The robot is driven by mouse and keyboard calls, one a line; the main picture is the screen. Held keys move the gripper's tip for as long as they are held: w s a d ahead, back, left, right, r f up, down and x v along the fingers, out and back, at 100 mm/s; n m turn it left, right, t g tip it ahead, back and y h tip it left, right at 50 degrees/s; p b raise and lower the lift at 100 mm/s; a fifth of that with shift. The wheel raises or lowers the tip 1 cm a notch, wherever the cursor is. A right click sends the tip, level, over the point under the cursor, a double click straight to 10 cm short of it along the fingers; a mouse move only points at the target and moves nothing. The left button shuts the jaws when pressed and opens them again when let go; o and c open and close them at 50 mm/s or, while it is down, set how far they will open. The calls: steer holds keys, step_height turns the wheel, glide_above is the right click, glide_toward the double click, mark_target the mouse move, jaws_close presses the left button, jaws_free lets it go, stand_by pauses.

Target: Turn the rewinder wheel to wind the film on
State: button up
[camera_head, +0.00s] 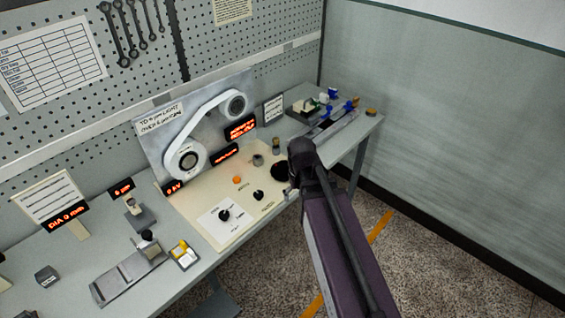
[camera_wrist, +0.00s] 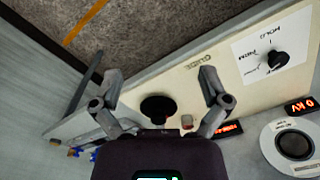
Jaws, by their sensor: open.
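My gripper (camera_wrist: 160,77) is open, its two fingers spread wide in the wrist view. A black round wheel or knob (camera_wrist: 157,107) shows between and beyond the fingers, on the cream panel (camera_wrist: 190,75); nothing is held. In the head view the dark wheel (camera_head: 280,171) lies at the panel's right end, just left of my arm's end, which hides most of the gripper. I cannot tell the gap between fingers and wheel. A white film band (camera_head: 207,118) runs between a lower-left spool (camera_head: 187,160) and an upper-right spool (camera_head: 235,104) on the upright plate.
The panel has black knobs (camera_head: 224,215), an orange button (camera_head: 237,180) and small posts (camera_head: 258,159). Red displays (camera_head: 241,128) stand behind. A slide fixture (camera_head: 128,275) sits at the bench's left, small parts (camera_head: 325,103) at its far right. Floor is clear at right.

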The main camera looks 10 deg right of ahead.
mark_target(283, 163)
steer(key=w+r+n+p, duration=0.1)
steer(key=w+r+n, duration=0.1)
steer(key=w, duration=1.1)
steer(key=w+r+n+p, duration=0.2)
steer(key=w, duration=1)
steer(key=shift+w+d+n+p, duration=0.15)
steer(key=shift+w+n+p, duration=0.15)
steer(key=shift+w+n, duration=0.1)
steer(key=shift+s+f, duration=0.1)
steer(key=shift+f, duration=0.05)
step_height(283, 163, down, 14)
steer(key=b, duration=1.3)
steer(key=shift+r+b, duration=0.25)
steer(key=shift+b, duration=0.15)
steer(key=shift+c, duration=0.2)
steer(key=c, duration=1.1)
